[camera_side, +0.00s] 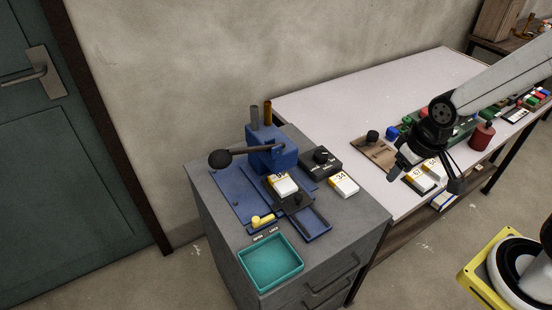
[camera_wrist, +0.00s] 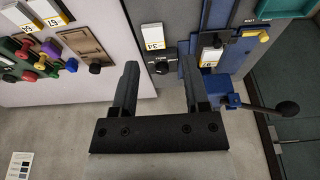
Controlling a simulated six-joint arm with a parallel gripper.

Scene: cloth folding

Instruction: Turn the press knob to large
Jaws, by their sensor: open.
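The press knob (camera_side: 320,155) is a round black dial on a black box beside the blue press (camera_side: 272,150). In the wrist view the knob (camera_wrist: 161,66) appears between my fingertips in the picture. My gripper (camera_side: 427,180) is open and empty. In the side view it hangs over the white table, to the right of the knob and apart from it. Its two fingers (camera_wrist: 160,72) also show wide apart in the wrist view. The dial's markings are too small to read.
A white box tagged 34 (camera_side: 344,184) lies beside the knob box; another white box (camera_side: 283,185) sits on the press. The press lever has a black ball (camera_side: 220,158). A teal tray (camera_side: 270,282) is at the cabinet's front. Coloured pieces and more boxes crowd the table's near edge.

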